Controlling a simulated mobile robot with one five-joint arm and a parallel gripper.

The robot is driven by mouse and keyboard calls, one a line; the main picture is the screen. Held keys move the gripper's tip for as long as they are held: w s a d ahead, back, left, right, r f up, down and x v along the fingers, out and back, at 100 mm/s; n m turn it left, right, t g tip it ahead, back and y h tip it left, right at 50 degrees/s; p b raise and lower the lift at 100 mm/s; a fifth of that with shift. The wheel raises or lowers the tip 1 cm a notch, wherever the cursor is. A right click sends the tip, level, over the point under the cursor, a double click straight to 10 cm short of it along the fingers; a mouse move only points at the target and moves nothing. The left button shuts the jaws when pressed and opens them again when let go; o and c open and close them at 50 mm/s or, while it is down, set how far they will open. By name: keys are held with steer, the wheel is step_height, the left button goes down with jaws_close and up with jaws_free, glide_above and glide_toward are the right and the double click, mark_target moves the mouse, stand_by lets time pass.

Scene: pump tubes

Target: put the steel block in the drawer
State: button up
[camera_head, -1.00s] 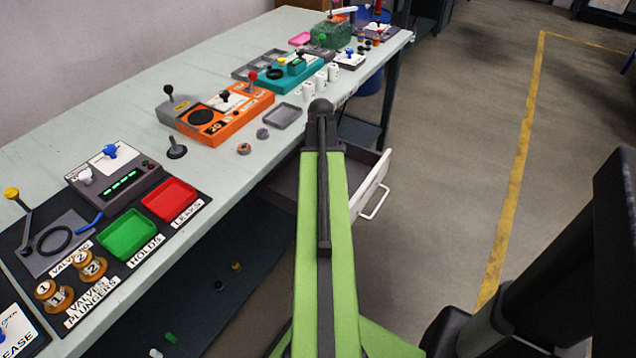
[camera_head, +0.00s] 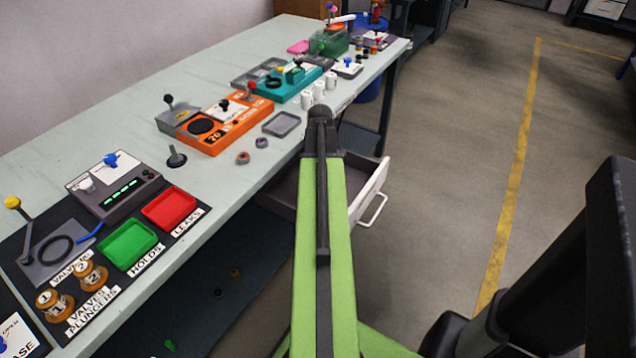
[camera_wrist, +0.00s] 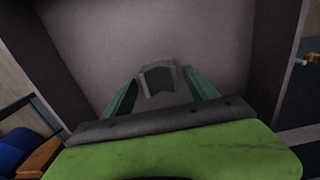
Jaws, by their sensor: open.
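The drawer (camera_head: 369,193) is pulled out from under the table's front edge, with a white front and a bar handle. My arm crosses in front of it and hides part of its inside. In the wrist view the drawer's grey floor (camera_wrist: 130,35) and dark side walls fill most of the picture. A small grey block (camera_wrist: 158,79), which looks like the steel block, is on or just above that floor. My gripper (camera_wrist: 160,90) is open, its green fingers apart on either side of the block. I cannot tell whether they touch it. The head view does not show my fingertips.
The long pale table (camera_head: 215,65) runs along the left. It bears an orange device (camera_head: 228,121), a green tray (camera_head: 127,243), a red tray (camera_head: 169,208), an empty grey tray (camera_head: 282,124) and several small parts. The floor right of the drawer is clear.

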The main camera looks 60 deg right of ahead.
step_height(320, 180, up, 11)
steer(key=p, duration=1)
steer(key=shift+r, duration=0.1)
